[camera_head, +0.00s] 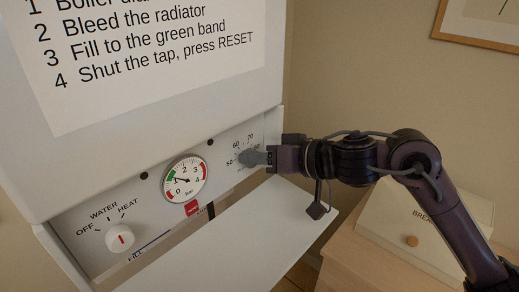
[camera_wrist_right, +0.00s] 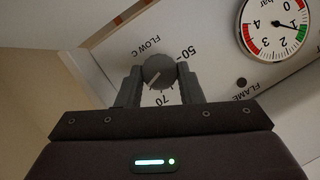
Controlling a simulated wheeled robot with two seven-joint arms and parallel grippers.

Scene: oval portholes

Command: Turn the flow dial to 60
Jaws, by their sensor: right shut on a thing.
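The flow dial (camera_head: 248,159) is a grey round knob on the boiler's front panel, with 50, 60 and 70 printed around it. My right gripper (camera_head: 264,158) reaches it from the right and is shut on it. In the right wrist view, the flow dial (camera_wrist_right: 158,70) sits between the two fingers of my right gripper (camera_wrist_right: 159,82). That view is upside down. A pale line on the knob points down-left, seemingly past the 70 mark. The 60 mark is hidden there, probably by a finger. My left gripper is not in view.
A pressure gauge (camera_head: 185,179) and the OFF/WATER/HEAT knob (camera_head: 120,237) are left of the dial. A white flap (camera_head: 235,235) juts out below the panel. A bread box (camera_head: 405,225) stands on a wooden surface at the lower right, beneath my right arm.

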